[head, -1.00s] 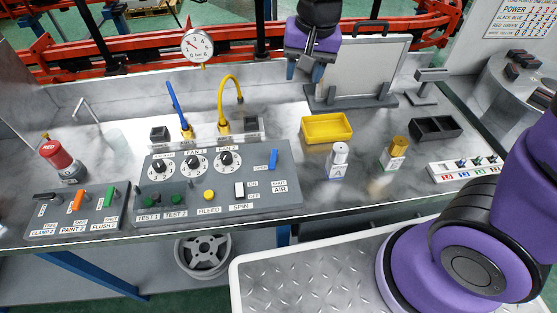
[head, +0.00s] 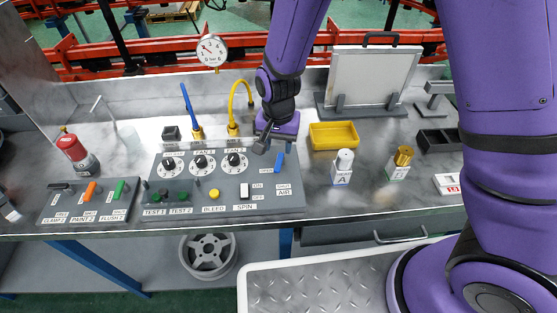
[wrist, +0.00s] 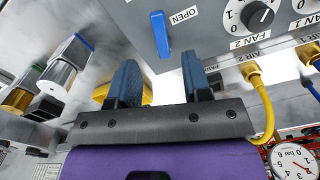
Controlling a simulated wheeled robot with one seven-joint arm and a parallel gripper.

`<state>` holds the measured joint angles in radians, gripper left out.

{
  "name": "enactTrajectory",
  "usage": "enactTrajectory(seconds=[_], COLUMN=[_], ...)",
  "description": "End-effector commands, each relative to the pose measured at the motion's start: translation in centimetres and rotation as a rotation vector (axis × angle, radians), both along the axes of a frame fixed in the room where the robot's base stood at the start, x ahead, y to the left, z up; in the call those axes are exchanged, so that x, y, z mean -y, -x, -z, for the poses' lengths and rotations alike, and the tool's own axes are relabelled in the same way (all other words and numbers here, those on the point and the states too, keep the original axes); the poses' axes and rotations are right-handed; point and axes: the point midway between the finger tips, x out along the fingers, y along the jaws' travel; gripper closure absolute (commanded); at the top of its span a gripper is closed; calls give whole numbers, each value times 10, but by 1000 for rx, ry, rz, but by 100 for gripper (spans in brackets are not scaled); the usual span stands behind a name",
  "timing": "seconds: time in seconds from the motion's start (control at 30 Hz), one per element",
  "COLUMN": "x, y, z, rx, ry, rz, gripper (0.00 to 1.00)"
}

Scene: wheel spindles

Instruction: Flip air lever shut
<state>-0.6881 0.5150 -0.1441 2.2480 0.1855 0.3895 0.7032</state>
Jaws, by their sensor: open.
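The blue air lever (head: 279,161) is at the right end of the grey control panel (head: 222,212). It lies toward the panel's back edge, beside the OPEN label and away from the SHUT label. In the wrist view the lever (wrist: 161,34) shows just beyond my fingertips, roughly centred between them. My gripper (head: 263,143) is low at the panel's back right edge, close behind the lever. In the wrist view my gripper (wrist: 160,78) has its two blue fingers apart, with nothing between them. I see no contact with the lever.
A yellow hose (head: 238,97) and blue hose (head: 188,103) rise behind the panel. A yellow bin (head: 333,137) and a white-capped bottle (head: 343,167) stand right of my gripper. A white spin switch (head: 244,190) is left of the AIR label.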

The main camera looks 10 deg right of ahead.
Motion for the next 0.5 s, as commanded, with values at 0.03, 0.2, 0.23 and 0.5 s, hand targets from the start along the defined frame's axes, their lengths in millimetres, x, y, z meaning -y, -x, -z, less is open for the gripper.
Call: enactTrajectory(seconds=[0.03, 0.2, 0.23, 0.5], x=[1, 1, 1, 0], y=[1, 1, 1, 0], z=[10, 37, 41, 64], rx=[-4, -3, -3, 0], ry=[2, 1, 1, 0], rz=[1, 1, 1, 0], gripper=[55, 55, 55, 55])
